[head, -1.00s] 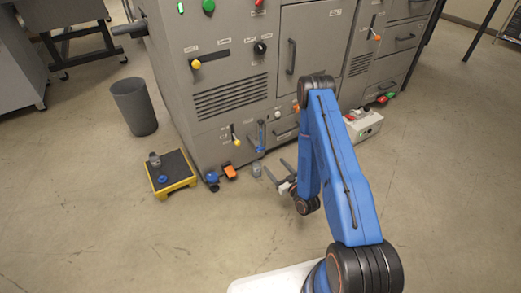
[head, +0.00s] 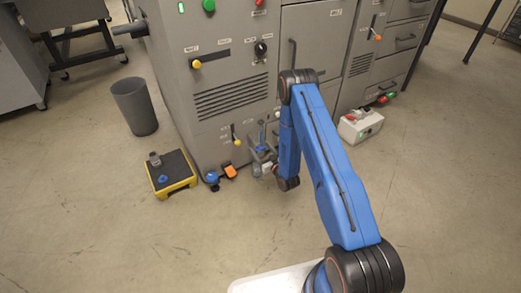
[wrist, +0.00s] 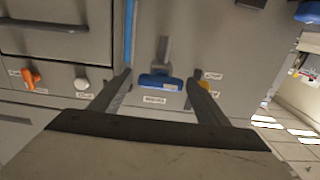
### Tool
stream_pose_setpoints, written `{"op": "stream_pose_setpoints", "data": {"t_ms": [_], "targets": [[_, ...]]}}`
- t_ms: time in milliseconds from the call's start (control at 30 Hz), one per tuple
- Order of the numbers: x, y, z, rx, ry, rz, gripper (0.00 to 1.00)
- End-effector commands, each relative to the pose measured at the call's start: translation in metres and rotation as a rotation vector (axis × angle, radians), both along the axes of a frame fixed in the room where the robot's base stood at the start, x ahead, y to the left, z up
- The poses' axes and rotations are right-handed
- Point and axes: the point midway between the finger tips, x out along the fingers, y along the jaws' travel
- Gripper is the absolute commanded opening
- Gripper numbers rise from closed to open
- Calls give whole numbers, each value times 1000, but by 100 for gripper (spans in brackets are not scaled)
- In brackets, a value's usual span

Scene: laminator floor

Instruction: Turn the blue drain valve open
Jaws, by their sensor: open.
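The blue drain valve handle (wrist: 160,82) is a short blue bar on the machine's grey front, lying crosswise in the wrist view. A grey stem stands above it in the picture and a white label lies just below it. My gripper (wrist: 160,78) is open and empty, with one finger on each side of the handle in that view. I cannot tell whether the fingers touch it. In the head view my gripper (head: 262,163) is low against the machine front, partly hidden by my arm. A narrow blue upright piece (head: 262,135) shows just above it there.
A yellow knob (wrist: 204,85) sits by one finger; a white knob (wrist: 82,84) and an orange handle (wrist: 31,78) are at left. A blue fitting (head: 212,177) and orange pedal (head: 230,170) are low on the machine. A yellow-edged platform (head: 163,192) and grey bin (head: 135,106) stand left.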

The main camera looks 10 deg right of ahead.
Motion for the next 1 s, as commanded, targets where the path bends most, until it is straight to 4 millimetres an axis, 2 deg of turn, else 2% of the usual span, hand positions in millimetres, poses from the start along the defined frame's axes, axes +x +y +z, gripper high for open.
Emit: {"op": "stream_pose_setpoints", "data": {"t_ms": [300, 333, 400, 500, 767, 1000], "targets": [[2, 1, 0, 0, 0, 0, 69], [2, 1, 0, 0, 0, 0, 64], [2, 1, 0, 0, 0, 0, 47], [2, 1, 0, 0, 0, 0, 28], [2, 1, 0, 16, 5, 0, 28], [2, 0, 0, 112, 37, 0, 28]]}}
